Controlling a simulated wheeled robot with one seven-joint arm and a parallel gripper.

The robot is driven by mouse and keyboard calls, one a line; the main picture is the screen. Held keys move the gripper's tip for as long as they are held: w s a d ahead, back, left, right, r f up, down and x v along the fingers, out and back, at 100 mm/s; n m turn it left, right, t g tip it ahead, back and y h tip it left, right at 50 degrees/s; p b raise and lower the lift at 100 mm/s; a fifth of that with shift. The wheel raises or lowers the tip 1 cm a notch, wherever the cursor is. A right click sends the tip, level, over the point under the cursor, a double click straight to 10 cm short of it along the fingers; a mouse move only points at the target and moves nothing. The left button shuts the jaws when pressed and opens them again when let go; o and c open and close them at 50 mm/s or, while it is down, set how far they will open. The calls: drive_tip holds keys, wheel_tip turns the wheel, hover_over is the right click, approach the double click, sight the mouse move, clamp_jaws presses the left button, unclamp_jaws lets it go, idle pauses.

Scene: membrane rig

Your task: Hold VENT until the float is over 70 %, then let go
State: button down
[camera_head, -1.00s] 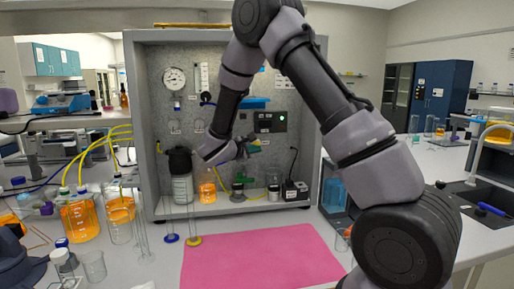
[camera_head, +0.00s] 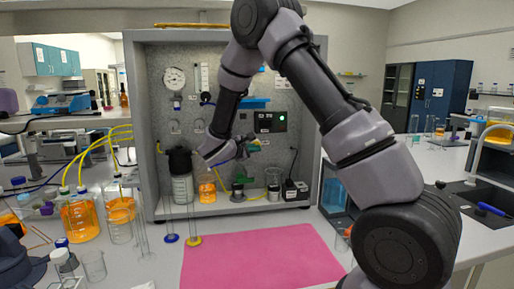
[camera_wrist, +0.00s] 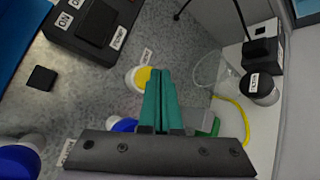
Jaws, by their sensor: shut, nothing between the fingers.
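My gripper (camera_wrist: 158,75) is shut and empty, its teal fingers pointing at the grey panel. In the head view its tip (camera_head: 254,145) is in front of the panel's lower middle. In the wrist view a round white-and-yellow button (camera_wrist: 138,79) shows just beside the fingertips, partly hidden by them. Whether they touch it I cannot tell. A small label (camera_wrist: 146,57) near it is too blurred to read, so I cannot confirm that it says VENT. A narrow upright scale tube (camera_head: 204,77) is on the panel in the head view; its float level is too small to read.
A round gauge (camera_head: 174,78) is left of the tube. Bottles and an orange-filled beaker (camera_head: 207,191) stand on the rig's shelf. A pink mat (camera_head: 260,258) lies clear in front.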

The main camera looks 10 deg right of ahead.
drive_tip(key=shift+w, duration=0.55)
idle(3.1)
drive_tip(key=shift+s, duration=0.95)
drive_tip(key=shift+s, duration=2.55)
